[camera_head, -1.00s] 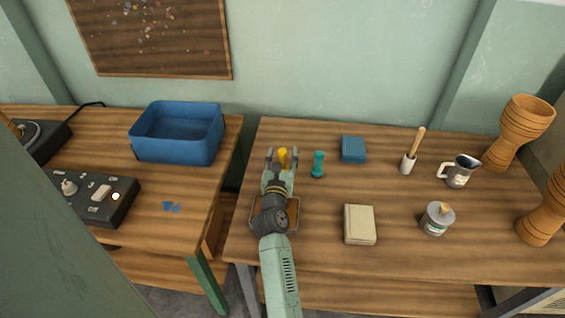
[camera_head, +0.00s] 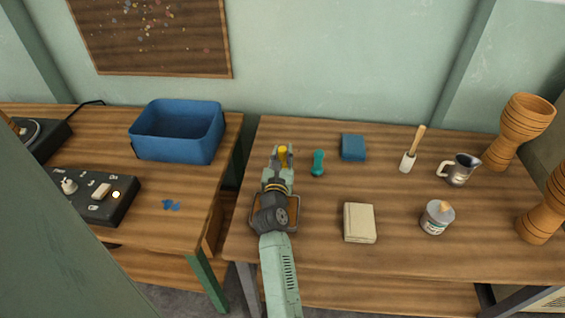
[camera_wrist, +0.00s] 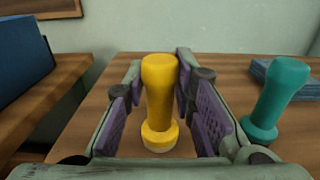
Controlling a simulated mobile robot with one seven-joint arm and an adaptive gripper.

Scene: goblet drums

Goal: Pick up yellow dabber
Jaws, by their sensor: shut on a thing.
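The yellow dabber (camera_head: 282,153) stands upright near the back left of the right-hand table. It fills the middle of the wrist view (camera_wrist: 159,95), showing a rounded top, a narrower body and a wide foot. My gripper (camera_head: 282,159) is shut on it, with a purple-padded finger on each side. It also shows in the wrist view (camera_wrist: 158,105). The dabber's foot seems to be at the tabletop; I cannot tell whether it touches.
A teal dabber (camera_head: 318,163) stands close on the right, with a blue block (camera_head: 353,148) beyond it. A cream block (camera_head: 359,223), a white cup with a stick (camera_head: 407,163) and a jug (camera_head: 460,169) are farther right. A blue bin (camera_head: 178,152) stands on the left table.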

